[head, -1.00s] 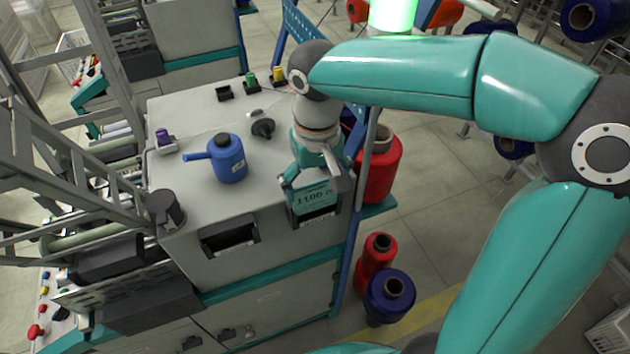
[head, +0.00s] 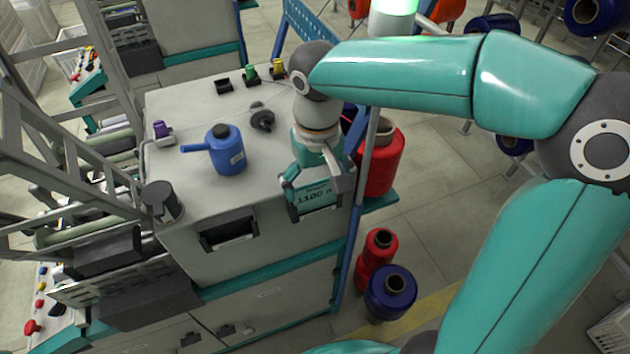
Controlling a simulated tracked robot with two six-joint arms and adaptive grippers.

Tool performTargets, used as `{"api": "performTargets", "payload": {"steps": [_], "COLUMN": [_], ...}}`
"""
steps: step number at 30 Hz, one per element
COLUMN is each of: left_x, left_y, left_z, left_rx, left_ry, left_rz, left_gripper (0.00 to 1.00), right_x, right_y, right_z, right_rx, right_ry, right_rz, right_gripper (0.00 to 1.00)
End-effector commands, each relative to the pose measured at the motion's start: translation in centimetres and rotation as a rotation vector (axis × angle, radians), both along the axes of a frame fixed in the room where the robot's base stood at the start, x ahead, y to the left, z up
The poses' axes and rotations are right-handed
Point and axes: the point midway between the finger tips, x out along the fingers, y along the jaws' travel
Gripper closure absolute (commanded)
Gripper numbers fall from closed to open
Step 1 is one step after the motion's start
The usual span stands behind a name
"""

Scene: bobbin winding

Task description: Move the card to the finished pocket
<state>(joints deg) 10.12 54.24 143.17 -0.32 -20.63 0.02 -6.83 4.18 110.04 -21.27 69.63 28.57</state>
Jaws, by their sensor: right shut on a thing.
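The card (head: 314,196) is a teal tag with dark print that reads about "1100 m". My right gripper (head: 318,178) is shut on its upper part and holds it upright at the front edge of the grey machine top. The card hangs in front of or in the mouth of the right dark pocket (head: 303,216); I cannot tell which, as the card and fingers hide much of it. A second dark pocket (head: 229,235) on the same front face, further left, looks empty. No label tells me which is the finished pocket. My left gripper is not in view.
A blue oil can (head: 227,152) stands on the machine top (head: 185,195), with a dark knob-like part (head: 262,119) behind it. Small purple, green and yellow spools stand along its edges. Red (head: 378,250) and blue (head: 391,290) bobbins stand on the floor at right.

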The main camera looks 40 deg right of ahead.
Motion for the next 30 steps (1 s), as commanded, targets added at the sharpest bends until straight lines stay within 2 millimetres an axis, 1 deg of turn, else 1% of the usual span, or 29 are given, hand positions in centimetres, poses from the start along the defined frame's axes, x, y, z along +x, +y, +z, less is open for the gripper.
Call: {"api": "performTargets", "payload": {"steps": [9,24,25,26,30], "left_x": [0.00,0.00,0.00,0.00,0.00], "left_y": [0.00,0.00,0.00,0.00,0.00], "left_z": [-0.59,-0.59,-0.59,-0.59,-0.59], "left_rx": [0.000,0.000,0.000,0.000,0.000], "left_ry": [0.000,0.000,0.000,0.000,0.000], "left_rz": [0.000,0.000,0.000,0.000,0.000], "left_gripper": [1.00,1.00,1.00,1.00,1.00], "right_x": [-0.06,-0.06,-0.06,-0.06,-0.05], "right_y": [-0.01,0.00,0.00,0.00,0.01], "right_z": [-0.77,-0.78,-0.78,-0.78,-0.77], "right_rx": [0.000,0.000,0.000,0.000,0.000], "right_ry": [0.000,0.000,0.000,0.000,0.000], "right_rz": [0.000,0.000,0.000,0.000,0.000], "right_gripper": [0.35,0.35,0.02,0.00,0.00]}}
